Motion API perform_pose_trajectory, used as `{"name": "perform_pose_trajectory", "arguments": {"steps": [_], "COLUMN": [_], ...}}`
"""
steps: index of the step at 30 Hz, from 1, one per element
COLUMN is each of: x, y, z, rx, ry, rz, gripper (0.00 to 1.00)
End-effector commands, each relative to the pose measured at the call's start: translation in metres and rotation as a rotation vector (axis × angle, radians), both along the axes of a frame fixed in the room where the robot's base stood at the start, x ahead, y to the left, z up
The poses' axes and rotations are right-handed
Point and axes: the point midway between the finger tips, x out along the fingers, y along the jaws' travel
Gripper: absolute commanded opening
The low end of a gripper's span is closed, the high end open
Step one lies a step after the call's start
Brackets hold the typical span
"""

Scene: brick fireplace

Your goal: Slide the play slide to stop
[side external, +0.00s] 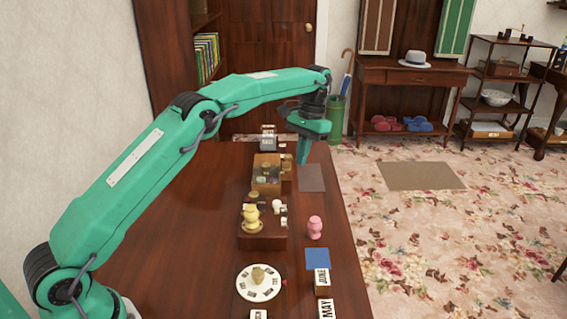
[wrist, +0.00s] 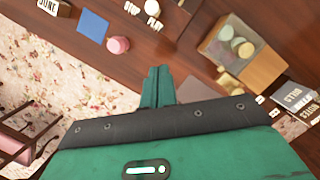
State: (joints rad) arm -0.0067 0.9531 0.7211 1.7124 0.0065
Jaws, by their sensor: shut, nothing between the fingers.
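A wooden box (side external: 262,240) stands on the table with a yellow figure (side external: 251,216) on top. A white round knob (side external: 277,205) sits on its right part, with small white labels beside it. In the wrist view the white knob (wrist: 152,8) is at the top edge, close to the PLAY label (wrist: 155,23); the STOP label (wrist: 130,22) is to its left. The slide's track is too small to make out. My gripper (side external: 303,160) is shut and empty, pointing down farther back than the box, above the table near a grey mat (side external: 312,178). Its closed fingers (wrist: 157,88) show in the wrist view.
A clear-topped wooden case (side external: 267,172) stands behind the box. A pink figure (side external: 315,228), a blue square (side external: 317,258) and JUNE (side external: 322,277) and MAY (side external: 327,308) blocks line the right edge. A white dial plate (side external: 259,282) lies in front. The table's left is clear.

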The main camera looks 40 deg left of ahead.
Motion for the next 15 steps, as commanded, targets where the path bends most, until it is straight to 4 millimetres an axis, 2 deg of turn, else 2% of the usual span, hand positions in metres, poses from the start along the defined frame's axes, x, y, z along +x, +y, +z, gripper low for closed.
{"name": "perform_pose_trajectory", "arguments": {"steps": [7, 15], "x": [-0.006, -0.013], "y": [0.0, 0.0], "z": [-0.018, -0.048], "rx": [0.0, 0.0], "ry": [0.002, 0.003], "rz": [0.0, 0.0], "gripper": [0.0, 0.0]}}
